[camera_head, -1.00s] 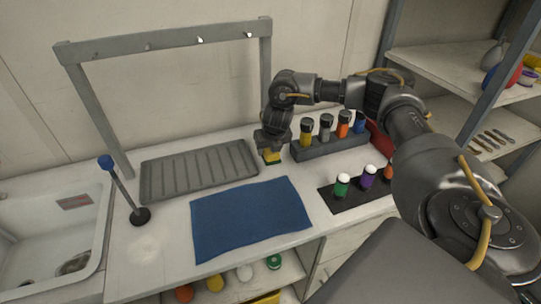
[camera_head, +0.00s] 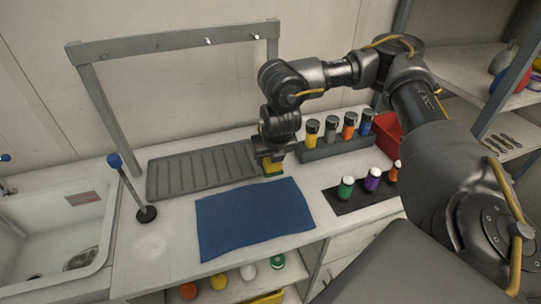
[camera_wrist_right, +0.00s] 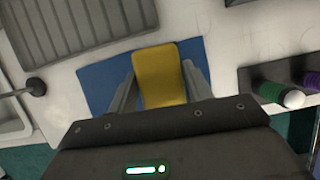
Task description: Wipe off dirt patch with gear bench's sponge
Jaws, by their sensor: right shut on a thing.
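The sponge (camera_head: 273,171) is yellow with a green underside and sits between the fingers of my right gripper (camera_head: 270,160), which is shut on it. In the right wrist view the sponge (camera_wrist_right: 160,74) shows yellow between both fingers (camera_wrist_right: 160,90). In the head view it is just behind the blue mat's back edge, at the right end of the grooved tray. A pale, faint dirt patch (camera_head: 150,243) lies on the bench top left of the blue mat, in front of the black-based stand. My left gripper is not in view.
A blue mat (camera_head: 255,217) lies mid-bench, with a grooved grey tray (camera_head: 200,172) behind it. A blue-topped stand (camera_head: 130,187) stands near the sink (camera_head: 60,235). Several bottles stand in a rack (camera_head: 335,147) and on a black mat (camera_head: 345,201) at right.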

